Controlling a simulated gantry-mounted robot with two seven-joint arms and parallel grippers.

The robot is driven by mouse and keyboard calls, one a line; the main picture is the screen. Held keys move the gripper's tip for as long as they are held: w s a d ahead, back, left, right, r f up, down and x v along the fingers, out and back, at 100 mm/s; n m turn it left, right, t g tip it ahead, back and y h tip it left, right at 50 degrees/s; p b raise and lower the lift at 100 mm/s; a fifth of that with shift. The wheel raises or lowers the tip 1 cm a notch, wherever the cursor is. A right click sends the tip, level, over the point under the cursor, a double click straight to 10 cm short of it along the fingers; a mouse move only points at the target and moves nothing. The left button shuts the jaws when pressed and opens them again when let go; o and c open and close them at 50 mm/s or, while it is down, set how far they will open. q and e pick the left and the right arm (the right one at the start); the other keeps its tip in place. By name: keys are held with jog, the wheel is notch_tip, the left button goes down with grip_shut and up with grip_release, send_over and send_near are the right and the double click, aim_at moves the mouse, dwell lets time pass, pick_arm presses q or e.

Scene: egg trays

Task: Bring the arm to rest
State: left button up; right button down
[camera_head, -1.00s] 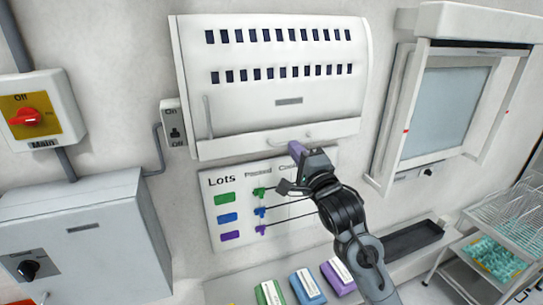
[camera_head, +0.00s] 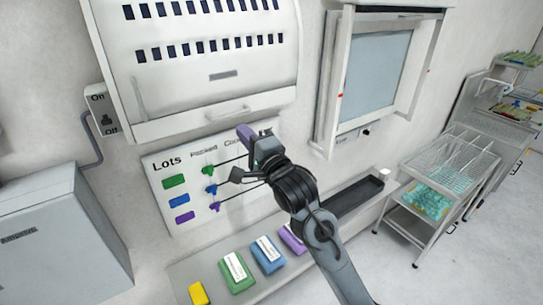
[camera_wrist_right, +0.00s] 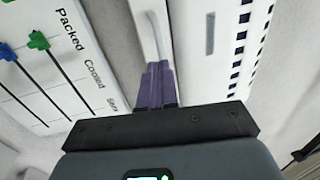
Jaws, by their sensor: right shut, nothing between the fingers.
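My right gripper (camera_head: 244,132) reaches up from the lower right in the head view. Its purple fingers are shut with nothing between them. In the wrist view the closed fingers (camera_wrist_right: 155,85) point towards the handle of the white wall cabinet (camera_wrist_right: 195,50). In the head view they overlap the upper right of the lots board (camera_head: 200,205), just below the cabinet (camera_head: 170,92). I cannot tell whether they touch anything. My left gripper is not in view.
Yellow, green (camera_head: 237,274), blue (camera_head: 268,255) and purple (camera_head: 293,238) blocks lie on a ledge below the board. A black tray (camera_head: 352,196) lies to their right. A wire-basket cart (camera_head: 440,190) stands at right. A framed window (camera_head: 376,80) is on the wall.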

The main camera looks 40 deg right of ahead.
jog(key=s+f+b, duration=0.2)
jog(key=s, duration=0.7)
jog(key=s+a+f+n+g+y+p, duration=0.1)
jog(key=s+a+f+g+p, duration=0.15)
jog(key=f, duration=0.55)
jog(key=s+a+f+n+g+p, duration=0.1)
jog(key=s+a+f+g+p, duration=0.2)
jog(key=f, duration=0.5)
jog(key=s+a+f+n+g+y+p, duration=0.1)
jog(key=s+f+g+p, duration=0.2)
jog(key=s+f, duration=0.35)
pick_arm(q)
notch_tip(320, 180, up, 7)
jog(key=p, duration=0.1)
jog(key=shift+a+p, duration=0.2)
jog(key=shift+p, duration=0.1)
pick_arm(e)
jog(key=s+a+f+n+g, duration=0.2)
jog(key=s+f+n+g, duration=0.6)
jog(key=s+n, duration=0.7)
notch_tip(320, 180, down, 2)
jog(key=n, duration=0.2)
jog(key=shift+a+n, duration=0.3)
jog(key=shift+n, duration=0.1)
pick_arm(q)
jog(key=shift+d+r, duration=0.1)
pick_arm(e)
jog(key=shift+w+f, duration=0.1)
